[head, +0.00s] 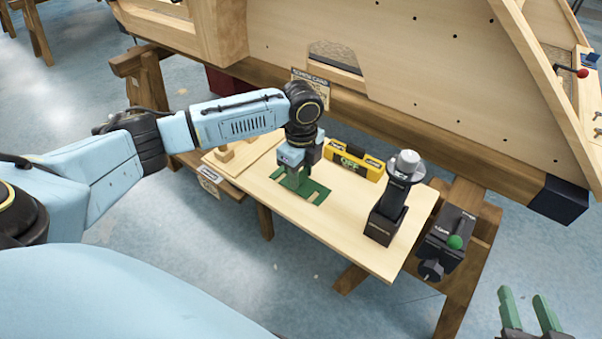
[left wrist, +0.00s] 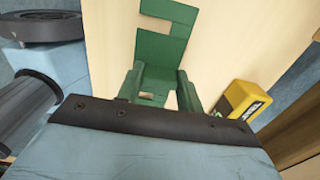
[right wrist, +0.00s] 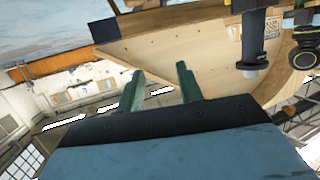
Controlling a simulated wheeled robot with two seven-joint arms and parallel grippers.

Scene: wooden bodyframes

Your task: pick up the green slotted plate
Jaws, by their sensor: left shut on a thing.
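The green slotted plate (head: 303,207) is at the middle of the pale wooden work board, under my left gripper (head: 296,172). In the left wrist view the plate (left wrist: 163,47) runs from between the green fingers of my left gripper (left wrist: 163,92) towards the top edge, with its slots showing. The left fingers are shut on it. I cannot tell whether the plate is lifted clear of the board. My right gripper (head: 528,312) is at the lower right, away from the board. Its green fingers are apart with nothing between them in the right wrist view (right wrist: 158,85).
A large wooden frame (head: 420,75) rises behind.

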